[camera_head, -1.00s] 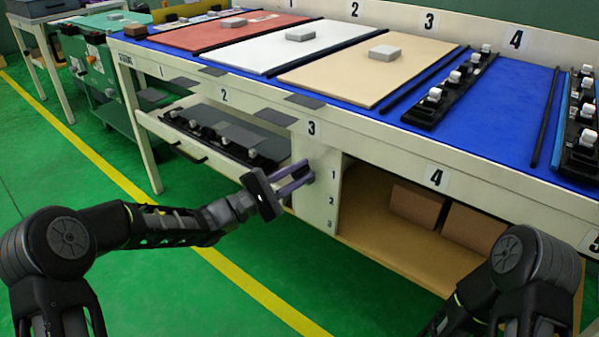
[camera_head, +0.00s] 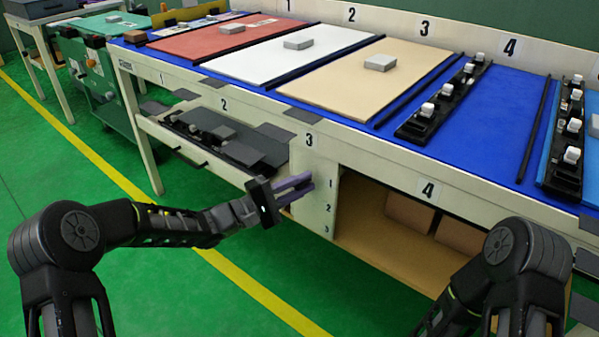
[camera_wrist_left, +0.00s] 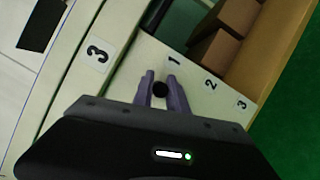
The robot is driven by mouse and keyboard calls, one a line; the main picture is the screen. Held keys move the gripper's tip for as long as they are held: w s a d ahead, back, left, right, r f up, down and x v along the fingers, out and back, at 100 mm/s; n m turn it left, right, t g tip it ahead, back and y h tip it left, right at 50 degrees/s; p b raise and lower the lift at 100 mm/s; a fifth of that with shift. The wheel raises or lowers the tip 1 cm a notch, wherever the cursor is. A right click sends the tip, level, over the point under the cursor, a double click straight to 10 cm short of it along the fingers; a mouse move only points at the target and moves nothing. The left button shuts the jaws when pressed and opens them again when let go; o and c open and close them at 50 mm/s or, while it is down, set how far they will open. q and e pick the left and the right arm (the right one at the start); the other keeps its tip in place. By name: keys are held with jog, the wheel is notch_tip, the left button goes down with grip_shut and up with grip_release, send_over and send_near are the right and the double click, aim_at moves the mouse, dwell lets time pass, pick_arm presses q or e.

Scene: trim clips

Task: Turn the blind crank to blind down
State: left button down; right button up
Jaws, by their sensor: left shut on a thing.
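The black knob (camera_wrist_left: 160,90), which looks like the crank, is on a cream panel marked 1, 2, 3 (camera_head: 316,204). In the left wrist view it lies between the two purple fingers of my left gripper (camera_wrist_left: 162,92). My left gripper (camera_head: 296,187) is shut on it in front of the panel. No blind is clearly recognizable. Dark grey plates (camera_head: 271,133) hang over the shelf opening left of the panel. My right gripper is outside the frames.
The table's blue top (camera_head: 492,110) with coloured boards overhangs the panel. Right of the panel is an open compartment with brown boxes (camera_head: 408,213). A shelf with black clip strips sits left of the panel. The green floor (camera_head: 150,265) in front is clear.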

pick_arm(q)
jog(key=shift+s+d+m+y+p, duration=0.2)
jog(key=shift+m+y+p, duration=0.2)
jog(key=shift+m+p, duration=0.8)
jog(key=shift+s+d+f+m+g+y+p, duration=0.15)
jog(key=shift+f+m+g+y+p, duration=0.2)
jog(key=shift+m+p, duration=0.4)
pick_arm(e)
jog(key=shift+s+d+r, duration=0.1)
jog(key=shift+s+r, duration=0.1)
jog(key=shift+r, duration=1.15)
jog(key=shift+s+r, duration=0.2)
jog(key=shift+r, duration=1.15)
pick_arm(q)
jog(key=shift+f, duration=0.1)
jog(key=c, duration=1.5)
grip_release()
jog(key=shift+c, duration=0.2)
jog(key=shift+o, duration=1.1)
jog(key=shift+d, duration=0.1)
